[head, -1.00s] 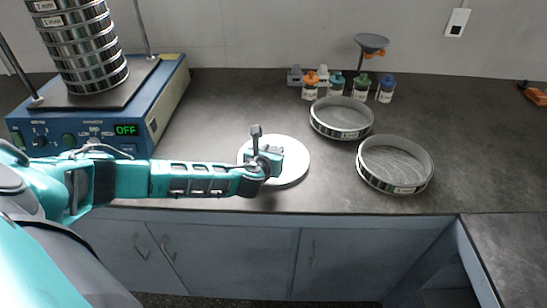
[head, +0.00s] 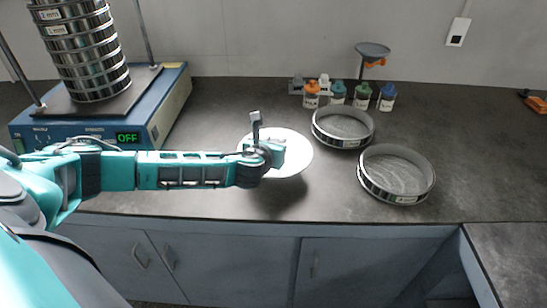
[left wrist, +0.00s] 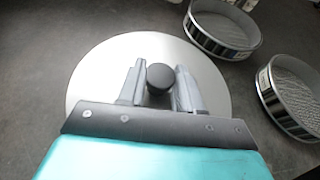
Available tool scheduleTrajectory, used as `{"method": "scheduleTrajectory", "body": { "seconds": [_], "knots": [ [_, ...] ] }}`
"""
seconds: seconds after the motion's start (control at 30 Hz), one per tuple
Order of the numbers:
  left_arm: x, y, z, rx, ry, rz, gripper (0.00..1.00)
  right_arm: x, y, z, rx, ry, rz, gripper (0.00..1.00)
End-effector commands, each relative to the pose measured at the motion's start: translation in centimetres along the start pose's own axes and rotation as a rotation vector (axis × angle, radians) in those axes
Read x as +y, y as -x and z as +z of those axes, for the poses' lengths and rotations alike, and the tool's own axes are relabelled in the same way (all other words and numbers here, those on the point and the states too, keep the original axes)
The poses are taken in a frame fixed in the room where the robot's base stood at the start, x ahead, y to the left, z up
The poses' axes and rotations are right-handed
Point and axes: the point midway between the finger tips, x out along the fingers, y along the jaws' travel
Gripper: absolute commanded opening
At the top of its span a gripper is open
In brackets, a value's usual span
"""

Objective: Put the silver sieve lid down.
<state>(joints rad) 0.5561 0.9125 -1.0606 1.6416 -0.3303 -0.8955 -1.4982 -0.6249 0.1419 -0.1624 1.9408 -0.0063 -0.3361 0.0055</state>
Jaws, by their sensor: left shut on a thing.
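The silver sieve lid (head: 297,157) is a pale round disc over the dark bench, left of the two loose sieves. My left gripper (head: 272,153) is shut on its black knob (left wrist: 160,78), which sits between the two fingers in the left wrist view. A dark shadow shows on the bench below the lid's near edge, so the lid appears held a little above the top. The gripper hides part of the lid. My right gripper is in neither view.
Two open sieves (head: 343,141) (head: 397,198) lie to the right. Several capped bottles (head: 362,97) and a funnel stand (head: 373,50) are behind. The blue shaker (head: 150,118) with its sieve stack (head: 82,50) is at left, display reading OFF.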

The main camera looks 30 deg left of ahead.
Motion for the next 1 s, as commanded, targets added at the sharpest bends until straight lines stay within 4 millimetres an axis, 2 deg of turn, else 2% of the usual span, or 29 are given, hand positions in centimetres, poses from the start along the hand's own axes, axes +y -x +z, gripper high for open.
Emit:
{"method": "scheduleTrajectory", "body": {
  "seconds": [0.03, 0.1, 0.3, 0.4, 0.6, 0.87, 1.0],
  "knots": [
    [0.0, 0.7, 1.9, -0.008, 0.002, -0.002, 0.00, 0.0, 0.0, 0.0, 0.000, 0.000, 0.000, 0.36],
    [0.0, 1.5, 4.0, -0.008, 0.002, -0.002, 0.00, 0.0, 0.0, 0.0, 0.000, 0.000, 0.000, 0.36],
    [0.0, 3.6, 8.9, -0.006, 0.001, -0.001, 0.00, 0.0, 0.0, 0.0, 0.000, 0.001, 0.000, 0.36],
    [0.0, 4.4, 10.7, -0.005, 0.000, 0.000, 0.00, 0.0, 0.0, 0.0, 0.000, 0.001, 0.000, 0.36],
    [0.0, 5.3, 12.8, -0.003, 0.000, 0.000, 0.00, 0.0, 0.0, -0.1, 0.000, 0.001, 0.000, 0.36],
    [0.1, 5.4, 13.5, -0.002, 0.001, 0.003, 0.00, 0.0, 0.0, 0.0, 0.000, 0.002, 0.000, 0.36],
    [0.4, 5.1, 14.8, -0.004, 0.009, 0.019, 0.00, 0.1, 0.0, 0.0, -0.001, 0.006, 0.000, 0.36]
  ]
}}
